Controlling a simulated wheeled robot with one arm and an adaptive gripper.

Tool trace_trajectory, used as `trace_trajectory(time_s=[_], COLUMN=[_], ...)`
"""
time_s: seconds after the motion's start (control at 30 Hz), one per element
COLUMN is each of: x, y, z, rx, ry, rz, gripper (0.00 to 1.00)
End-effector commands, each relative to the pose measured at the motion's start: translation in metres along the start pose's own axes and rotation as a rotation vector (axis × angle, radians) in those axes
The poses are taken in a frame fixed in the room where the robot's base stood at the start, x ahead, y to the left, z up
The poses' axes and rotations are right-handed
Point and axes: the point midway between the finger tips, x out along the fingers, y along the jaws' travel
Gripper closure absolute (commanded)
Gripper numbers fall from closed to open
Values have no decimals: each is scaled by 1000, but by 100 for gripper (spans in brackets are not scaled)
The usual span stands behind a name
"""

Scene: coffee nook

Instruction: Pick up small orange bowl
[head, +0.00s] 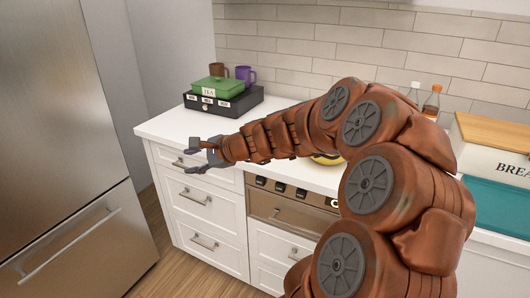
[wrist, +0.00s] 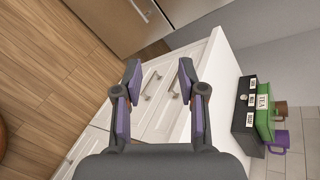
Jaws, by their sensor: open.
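I cannot make out a small orange bowl in either view. A yellow object (head: 327,159) on the counter shows only in part behind my arm in the head view, so I cannot tell what it is. My gripper (head: 192,156) is out in front of the counter's left end, over the drawer fronts. In the wrist view my gripper (wrist: 159,69) is open, with nothing between its fingers. Much of the counter is hidden behind my arm.
A black box (head: 222,102) bears a green tea box (head: 217,88). Bottles (head: 432,102) and a bread box (head: 497,155) are right. A steel fridge (head: 60,120) stands left. The counter's left front (head: 170,127) is bare.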

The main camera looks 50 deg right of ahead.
Motion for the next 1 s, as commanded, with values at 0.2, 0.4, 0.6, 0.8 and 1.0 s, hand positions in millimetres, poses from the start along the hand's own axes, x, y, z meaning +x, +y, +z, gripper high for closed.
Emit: trace_trajectory(time_s=[0.2, 0.4, 0.6, 0.8, 1.0], x=[-50, -84, -80, -66, -51], y=[-48, -53, -56, -62, -70], z=[-164, -231, -243, -248, -250], rx=[475, 669, 700, 698, 694], ry=[157, 216, 224, 225, 225], rz=[-328, -463, -480, -479, -479], gripper=[60, 60, 60, 60, 60])
